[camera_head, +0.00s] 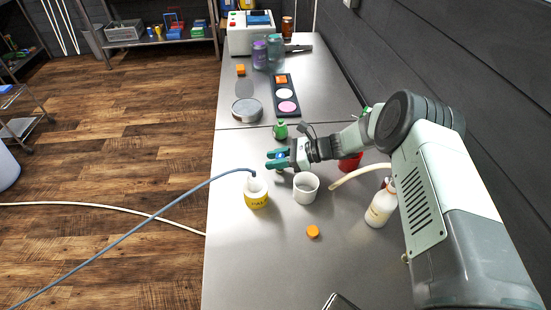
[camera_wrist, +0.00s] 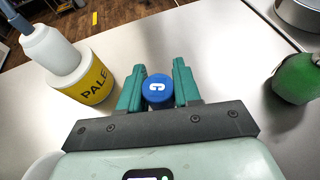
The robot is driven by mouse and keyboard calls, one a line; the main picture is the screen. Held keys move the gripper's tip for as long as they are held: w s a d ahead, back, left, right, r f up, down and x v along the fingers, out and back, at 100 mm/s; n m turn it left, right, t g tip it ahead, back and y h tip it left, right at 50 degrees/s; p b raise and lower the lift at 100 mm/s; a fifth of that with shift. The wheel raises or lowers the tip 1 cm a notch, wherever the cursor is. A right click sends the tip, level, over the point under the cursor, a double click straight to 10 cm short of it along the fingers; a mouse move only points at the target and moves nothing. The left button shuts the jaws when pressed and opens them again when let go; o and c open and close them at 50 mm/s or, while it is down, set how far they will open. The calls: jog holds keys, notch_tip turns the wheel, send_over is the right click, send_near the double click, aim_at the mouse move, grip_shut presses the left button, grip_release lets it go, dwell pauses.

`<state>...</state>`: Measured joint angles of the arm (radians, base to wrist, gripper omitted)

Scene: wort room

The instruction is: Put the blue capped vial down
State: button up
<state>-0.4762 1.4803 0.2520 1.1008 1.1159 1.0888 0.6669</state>
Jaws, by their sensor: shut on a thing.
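The blue capped vial shows its round cap with a white mark in the wrist view (camera_wrist: 158,91); in the head view its cap (camera_head: 281,155) is small between the fingers. My gripper (camera_head: 277,159) has its teal fingers shut on the vial, one on each side, as the wrist view (camera_wrist: 158,82) also shows. The vial's body is mostly hidden below the cap and fingers. It is over the grey steel bench (camera_head: 240,270), behind the white cup. I cannot tell whether its base touches the bench.
A yellow-banded PALE container (camera_head: 256,195) with a hose stands front left of my gripper; a white cup (camera_head: 305,190) stands in front. A green bottle (camera_head: 280,131) is behind. A red cup (camera_head: 350,163) and squeeze bottle (camera_head: 381,208) stand right. An orange cap (camera_head: 313,231) lies nearer.

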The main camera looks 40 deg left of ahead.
jog(key=o, duration=1)
jog(key=shift+o, duration=0.2)
jog(key=shift+w+d+r, duration=0.15)
jog(key=shift+d+r, duration=0.05)
jog(key=shift+r, duration=0.05)
jog(key=v, duration=1.1)
jog(key=shift+d, duration=0.2)
